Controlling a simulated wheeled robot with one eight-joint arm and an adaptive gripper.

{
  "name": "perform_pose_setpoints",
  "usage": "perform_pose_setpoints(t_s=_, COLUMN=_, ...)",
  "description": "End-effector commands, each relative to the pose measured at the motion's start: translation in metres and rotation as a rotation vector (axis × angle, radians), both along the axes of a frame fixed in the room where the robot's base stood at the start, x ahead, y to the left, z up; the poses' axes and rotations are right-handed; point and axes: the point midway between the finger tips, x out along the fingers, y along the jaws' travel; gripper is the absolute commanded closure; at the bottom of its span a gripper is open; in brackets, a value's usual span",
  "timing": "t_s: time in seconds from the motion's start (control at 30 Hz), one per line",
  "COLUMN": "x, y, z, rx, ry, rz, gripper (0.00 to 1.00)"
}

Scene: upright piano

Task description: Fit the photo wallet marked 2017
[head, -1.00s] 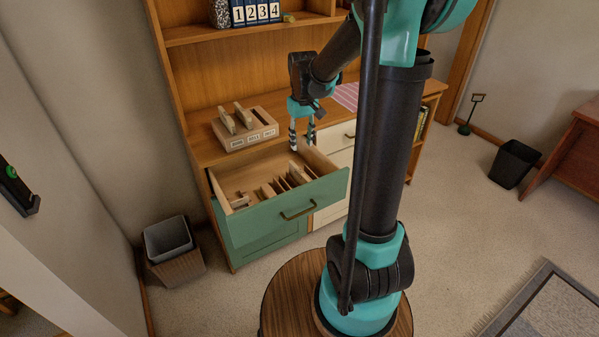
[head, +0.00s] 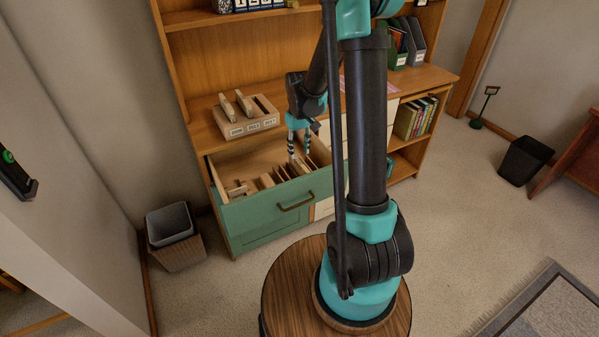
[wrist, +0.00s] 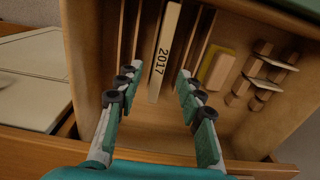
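The photo wallet marked 2017 (wrist: 164,52) stands on edge in the open green drawer (head: 255,212), its pale spine facing the wrist camera. My gripper (wrist: 152,88) is open, pointing down into the drawer. In the wrist view its fingers are on either side of the wallet's line, apart from it. In the head view my gripper (head: 299,146) is over the right part of the drawer. A wooden holder (head: 246,128) with slots and small labels stands on the cabinet top. Two pale wallets (head: 235,104) stand in it, and the slot at its right looks empty.
Several thin wooden dividers and other items (wrist: 218,70) share the drawer. Small wooden blocks (wrist: 262,75) lie at its right in the wrist view. The drawer walls stand close around my gripper. A waste bin (head: 172,228) stands on the floor at left.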

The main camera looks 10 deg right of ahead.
Motion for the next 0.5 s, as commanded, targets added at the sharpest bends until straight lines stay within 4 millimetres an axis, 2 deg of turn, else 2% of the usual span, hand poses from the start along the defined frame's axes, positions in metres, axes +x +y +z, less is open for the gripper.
perform_pose_setpoints(t_s=0.27, x=-0.001, y=0.000, z=-0.019, rx=0.000, ry=0.000, rz=0.000, gripper=0.62)
perform_pose_setpoints(t_s=0.5, x=-0.003, y=0.000, z=-0.051, rx=0.000, ry=0.000, rz=0.000, gripper=0.62)
